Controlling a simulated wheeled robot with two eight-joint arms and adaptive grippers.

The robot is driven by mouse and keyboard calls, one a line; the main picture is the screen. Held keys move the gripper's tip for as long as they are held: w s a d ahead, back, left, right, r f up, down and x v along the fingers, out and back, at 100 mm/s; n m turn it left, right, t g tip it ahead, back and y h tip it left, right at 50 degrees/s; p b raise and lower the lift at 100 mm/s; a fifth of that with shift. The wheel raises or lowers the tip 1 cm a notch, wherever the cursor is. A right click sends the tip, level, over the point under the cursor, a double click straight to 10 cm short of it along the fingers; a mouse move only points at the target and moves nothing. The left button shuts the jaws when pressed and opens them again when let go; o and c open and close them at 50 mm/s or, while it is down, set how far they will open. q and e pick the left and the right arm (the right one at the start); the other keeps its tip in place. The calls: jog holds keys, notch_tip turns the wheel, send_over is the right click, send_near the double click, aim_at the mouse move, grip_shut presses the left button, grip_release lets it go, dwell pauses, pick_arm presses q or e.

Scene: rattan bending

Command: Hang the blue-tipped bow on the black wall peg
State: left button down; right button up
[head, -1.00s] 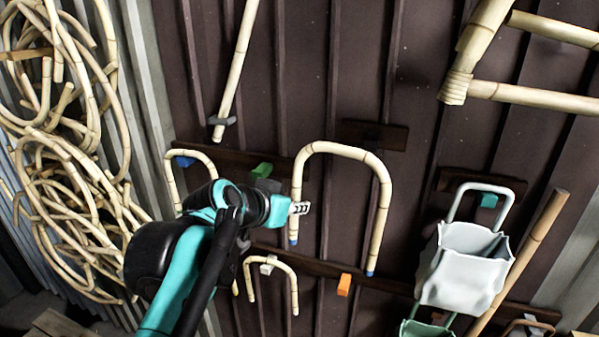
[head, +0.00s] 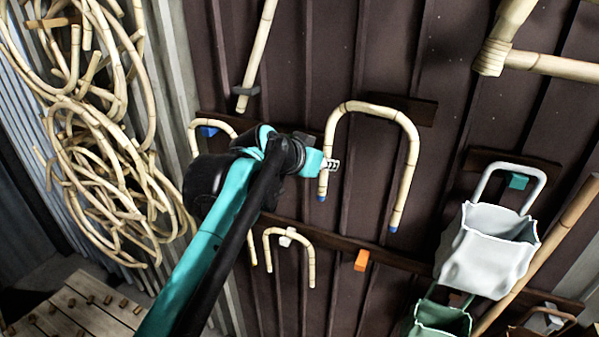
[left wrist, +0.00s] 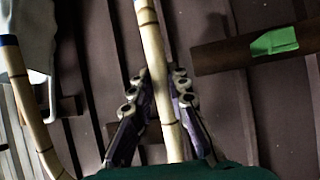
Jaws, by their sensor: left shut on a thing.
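The blue-tipped bow (head: 409,150) is an upturned U of pale rattan, legs down, in front of the dark wall. My left gripper (head: 331,165) is shut on its left leg, just above the blue tip. The bow's top overlaps a dark board (head: 426,110) on the wall. I cannot make out the black peg there, and cannot tell whether the bow touches it. In the left wrist view the held leg (left wrist: 152,45) runs between the fingers (left wrist: 155,105), and the other leg (left wrist: 22,90) shows at the left. My right gripper is out of view.
A smaller bow (head: 310,255) hangs on a light peg below. An orange peg (head: 361,260) is beside it. A white bag (head: 485,250) and a green bag (head: 440,320) hang at the right. Coiled rattan (head: 110,150) fills the left. A green peg (left wrist: 275,42) shows in the left wrist view.

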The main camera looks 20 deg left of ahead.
pick_arm(q)
jog(key=shift+w+d+f+b, duration=0.15)
jog(key=shift+w+b, duration=0.15)
jog(key=shift+w, duration=1.65)
jog(key=shift+w+f, duration=0.45)
jog(key=shift+w, duration=0.15)
jog(key=shift+s, duration=0.1)
jog(key=s+r+p, duration=0.1)
jog(key=s, duration=0.6)
jog(key=shift+r, duration=0.1)
